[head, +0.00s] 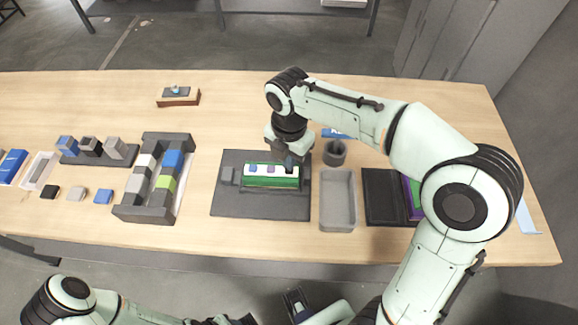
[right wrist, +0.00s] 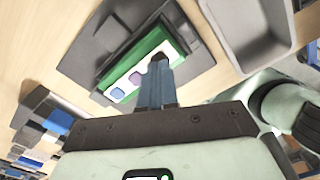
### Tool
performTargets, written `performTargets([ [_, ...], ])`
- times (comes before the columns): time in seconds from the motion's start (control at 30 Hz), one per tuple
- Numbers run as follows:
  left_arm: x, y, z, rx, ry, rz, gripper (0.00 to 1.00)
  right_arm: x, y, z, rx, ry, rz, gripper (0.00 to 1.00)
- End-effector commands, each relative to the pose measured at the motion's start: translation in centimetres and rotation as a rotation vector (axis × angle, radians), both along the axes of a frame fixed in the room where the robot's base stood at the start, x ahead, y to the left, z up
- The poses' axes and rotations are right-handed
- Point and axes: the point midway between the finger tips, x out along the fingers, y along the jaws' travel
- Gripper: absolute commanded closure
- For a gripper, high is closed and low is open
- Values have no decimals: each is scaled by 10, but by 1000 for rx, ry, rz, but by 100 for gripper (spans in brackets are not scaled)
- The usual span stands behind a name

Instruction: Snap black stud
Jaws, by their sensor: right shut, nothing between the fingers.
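A green block with a white top strip (head: 262,182) sits on a dark grey plate (head: 235,205). The strip bears a blue stud (head: 254,168) and a purple stud (head: 271,169); both also show in the right wrist view, blue (right wrist: 117,93) and purple (right wrist: 135,77). My right gripper (head: 289,164) is shut and empty, its tips at the strip's right part. A dark piece (right wrist: 160,57) shows right at the tips, probably the black stud; the fingers partly hide it, and I cannot tell how it is seated.
A grey tray (head: 338,222) and a grey cup (head: 334,153) stand right of the plate. A dark rack (head: 148,216) with coloured blocks stands left. Small loose blocks, including a black one (head: 49,192), lie further left. The table behind the plate is mostly clear.

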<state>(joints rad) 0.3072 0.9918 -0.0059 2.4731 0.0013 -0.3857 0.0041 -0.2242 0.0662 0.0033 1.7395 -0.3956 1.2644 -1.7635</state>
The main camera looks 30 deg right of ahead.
Motion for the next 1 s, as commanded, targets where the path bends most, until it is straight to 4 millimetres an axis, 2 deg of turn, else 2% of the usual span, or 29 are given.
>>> performTargets([
  [0.5,-4,0,-11,0,4,0,57,0,0,-17,0,1,0,100],
  [1.0,-3,0,-8,0,3,0,57,0,0,-17,-1,2,0,100],
])
